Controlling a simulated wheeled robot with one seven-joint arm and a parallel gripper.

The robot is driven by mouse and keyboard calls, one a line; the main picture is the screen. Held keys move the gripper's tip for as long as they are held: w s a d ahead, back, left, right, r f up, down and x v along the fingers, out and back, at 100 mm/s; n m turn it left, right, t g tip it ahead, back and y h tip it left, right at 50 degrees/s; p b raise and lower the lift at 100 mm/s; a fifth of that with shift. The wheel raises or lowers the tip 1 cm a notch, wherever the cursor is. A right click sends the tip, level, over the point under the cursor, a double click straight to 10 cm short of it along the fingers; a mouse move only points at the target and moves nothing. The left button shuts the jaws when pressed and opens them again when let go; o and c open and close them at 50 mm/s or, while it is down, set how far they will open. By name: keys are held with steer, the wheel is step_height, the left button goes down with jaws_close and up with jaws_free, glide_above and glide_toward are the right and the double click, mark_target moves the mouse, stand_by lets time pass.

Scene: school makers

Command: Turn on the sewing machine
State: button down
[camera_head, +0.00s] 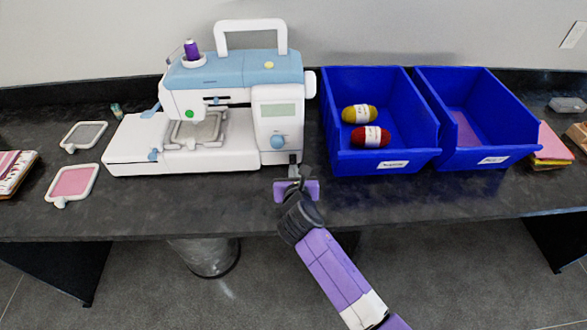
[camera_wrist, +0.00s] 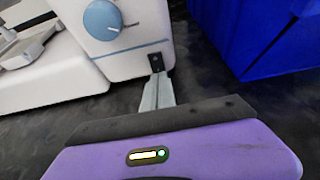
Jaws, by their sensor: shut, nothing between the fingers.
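The white and blue sewing machine (camera_head: 225,115) stands on the dark table, left of centre in the head view. It has a grey screen, a blue dial (camera_head: 278,142) and a green round button (camera_head: 189,114) on its front. In the wrist view the blue dial (camera_wrist: 103,20) is at the top, with a small black switch (camera_wrist: 156,63) low on the machine's right corner. My gripper (camera_wrist: 158,78) is shut and empty, its fingertips at or just in front of this black switch. I cannot tell whether they touch it. In the head view my gripper (camera_head: 295,164) is at the machine's lower right corner.
Two blue bins (camera_head: 387,161) (camera_head: 487,156) stand to the right of the machine, the nearer holding a yellow and a red yarn ball. Embroidery hoops (camera_head: 72,183) lie to the left. Purple thread (camera_head: 191,50) sits on top.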

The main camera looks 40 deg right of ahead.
steer(key=shift+w+d, duration=0.35)
steer(key=shift+w, duration=0.1)
steer(key=shift+f, duration=0.15)
